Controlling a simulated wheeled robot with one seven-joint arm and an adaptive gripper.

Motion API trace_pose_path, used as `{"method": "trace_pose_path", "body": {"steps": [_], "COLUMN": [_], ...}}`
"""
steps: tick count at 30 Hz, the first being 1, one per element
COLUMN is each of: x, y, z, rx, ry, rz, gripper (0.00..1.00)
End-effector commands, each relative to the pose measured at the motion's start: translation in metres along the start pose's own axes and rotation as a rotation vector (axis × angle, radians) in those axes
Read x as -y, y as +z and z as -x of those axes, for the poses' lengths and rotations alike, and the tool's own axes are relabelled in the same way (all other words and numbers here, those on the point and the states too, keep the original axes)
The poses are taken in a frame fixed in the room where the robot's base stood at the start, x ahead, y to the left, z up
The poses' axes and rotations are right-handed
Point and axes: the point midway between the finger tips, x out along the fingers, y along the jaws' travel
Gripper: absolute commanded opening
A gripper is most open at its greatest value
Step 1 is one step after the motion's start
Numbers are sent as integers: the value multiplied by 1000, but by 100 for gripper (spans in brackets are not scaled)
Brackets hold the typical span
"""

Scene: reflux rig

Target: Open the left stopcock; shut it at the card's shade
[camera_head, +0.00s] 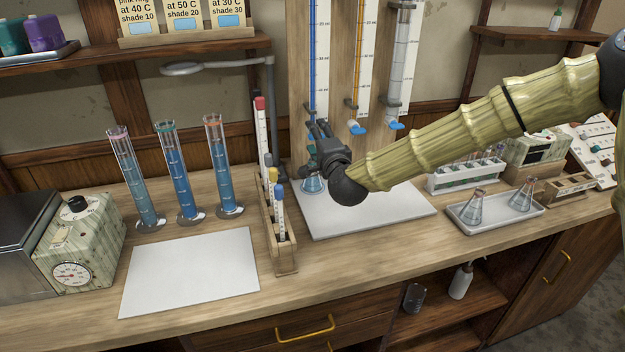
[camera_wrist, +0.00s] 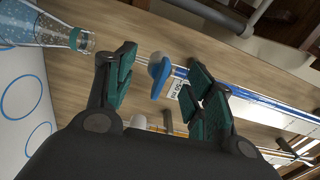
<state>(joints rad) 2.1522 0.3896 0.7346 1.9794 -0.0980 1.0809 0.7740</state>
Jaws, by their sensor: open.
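The left burette (camera_head: 319,60), filled with blue liquid, hangs on a wooden board. Its stopcock is hidden behind my gripper (camera_head: 318,133) in the head view. In the wrist view the blue stopcock handle (camera_wrist: 160,78) lies between the open fingers of my gripper (camera_wrist: 161,72), with a gap on each side. A flask (camera_head: 313,185) with bluish contents stands below, partly hidden by my gripper; its neck and body show in the wrist view (camera_wrist: 45,27). Three shade cards stand on the shelf: shade 10 (camera_head: 137,12), shade 20 (camera_head: 184,10) and shade 30 (camera_head: 227,8).
Two more burettes with blue stopcocks (camera_head: 357,128) hang to the right. A pen rack (camera_head: 284,258) and several cylinders (camera_head: 178,180) stand left. A tray with flasks (camera_head: 497,218) is at right. The front white mat (camera_head: 190,272) is clear.

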Motion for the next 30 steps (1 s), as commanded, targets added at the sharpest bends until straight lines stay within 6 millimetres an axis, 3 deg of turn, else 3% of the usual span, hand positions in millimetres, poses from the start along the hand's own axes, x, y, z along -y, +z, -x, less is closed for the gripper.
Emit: {"method": "trace_pose_path", "body": {"steps": [14, 30], "x": [-1, -1], "y": [0, 0], "z": [1, 39], "rx": [1, 2], "ry": [1, 2], "rz": [-1, -2], "gripper": [54, 54]}}
